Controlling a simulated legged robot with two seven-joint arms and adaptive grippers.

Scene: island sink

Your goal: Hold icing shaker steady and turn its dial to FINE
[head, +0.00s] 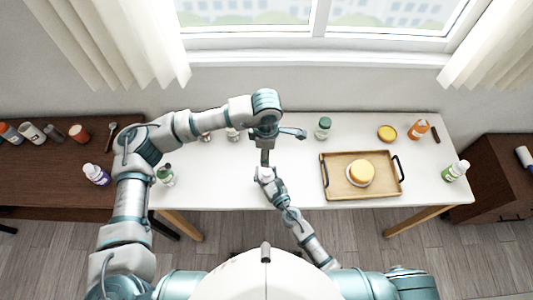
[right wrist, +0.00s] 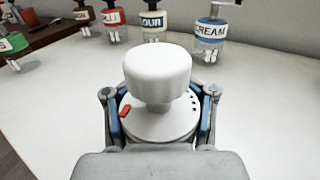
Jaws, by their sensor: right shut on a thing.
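The icing shaker shows in the right wrist view as a white round knob (right wrist: 157,72) above a wider white disc (right wrist: 160,126). A red pointer (right wrist: 125,111) is at the disc's left and small black dots run along its right side. No FINE lettering is readable. In the head view the white shaker (head: 265,173) is small and partly hidden. My right gripper (right wrist: 158,100) is shut around it, one finger on each side; it also shows in the head view (head: 268,178). My left gripper (head: 265,156) points down just above the shaker; its fingers are too small to read.
A wooden tray (head: 334,191) with a yellow-topped cake (head: 361,172) lies to the right on the white table. Several labelled jars, including CREAM (right wrist: 209,32), stand behind the shaker. A bottle (head: 165,175) is near the left edge. Table between shaker and tray is clear.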

